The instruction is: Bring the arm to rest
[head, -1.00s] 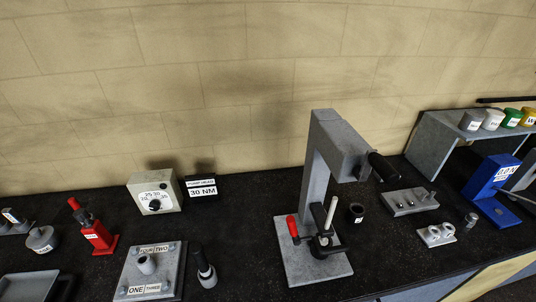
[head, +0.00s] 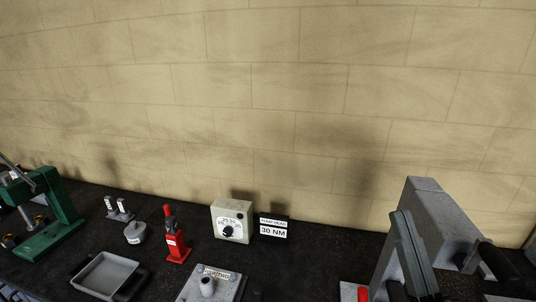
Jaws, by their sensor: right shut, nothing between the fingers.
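My right gripper (head: 407,222) is at the lower right of the head view, its dark grey fingers together with nothing between them. It appears in front of the grey press frame (head: 432,205) and covers part of it; I cannot tell whether they touch. The rest of my right arm is below the picture edge. My left gripper is not in view.
A plate with a post (head: 208,287) is low in the middle. Behind it stand a dial box (head: 231,220), a "30 NM" sign (head: 273,229) and a red jack-like tool (head: 177,244). A grey tray (head: 104,275) and green stand (head: 60,215) are left.

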